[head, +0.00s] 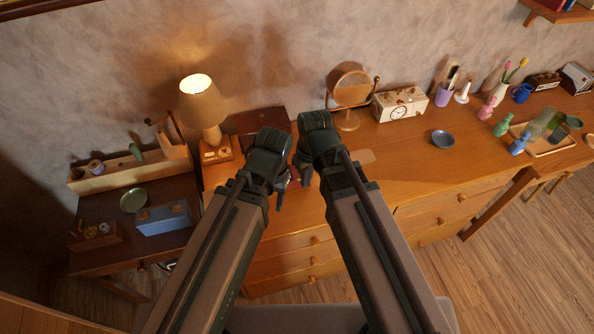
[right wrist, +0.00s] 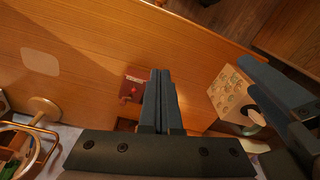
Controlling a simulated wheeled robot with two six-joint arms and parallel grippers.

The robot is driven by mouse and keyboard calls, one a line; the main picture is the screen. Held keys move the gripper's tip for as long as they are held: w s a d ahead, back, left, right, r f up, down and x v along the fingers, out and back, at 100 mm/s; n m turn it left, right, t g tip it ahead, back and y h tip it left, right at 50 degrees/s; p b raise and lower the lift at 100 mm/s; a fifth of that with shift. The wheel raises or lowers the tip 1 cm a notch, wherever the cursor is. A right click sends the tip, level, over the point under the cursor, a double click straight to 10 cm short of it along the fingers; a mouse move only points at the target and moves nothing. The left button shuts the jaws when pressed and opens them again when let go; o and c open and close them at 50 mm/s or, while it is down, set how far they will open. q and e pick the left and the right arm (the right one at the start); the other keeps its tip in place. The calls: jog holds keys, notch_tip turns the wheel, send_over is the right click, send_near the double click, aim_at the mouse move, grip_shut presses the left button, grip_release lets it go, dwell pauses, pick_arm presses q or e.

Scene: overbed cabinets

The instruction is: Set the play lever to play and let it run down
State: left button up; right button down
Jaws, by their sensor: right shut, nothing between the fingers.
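A small dark red box (right wrist: 133,90) with a brighter red spot on its face stands on the wooden dresser top in the right wrist view, just left of my right gripper's fingers. In the head view only a bit of red (head: 294,180) shows between my grippers. I cannot make out a play lever or its setting. My right gripper (head: 305,180) is shut and empty, pointing down over the dresser; its fingers (right wrist: 160,75) lie together. My left gripper (head: 281,198) is close beside it on the left; its jaws are not clear.
A lit lamp (head: 205,108) and a dark brown case (head: 262,121) stand behind my grippers. The dresser top (head: 405,165) is mostly clear around a blue bowl (head: 442,138).

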aim_at(295, 172)
pick_arm(q)
jog(key=shift+f+b, duration=0.6)
jog(key=shift+f, duration=0.15)
pick_arm(e)
jog(key=w+a+n+t+y, duration=0.1)
jog(key=w+n+t+y, duration=0.1)
jog(key=w, duration=1)
jog(key=shift+a+n+y, duration=0.2)
jog(key=shift+n+y, duration=0.3)
jog(key=shift+n, duration=0.2)
pick_arm(q)
jog(key=shift+f, duration=0.15)
pick_arm(e)
jog(key=shift+w+f, duration=0.15)
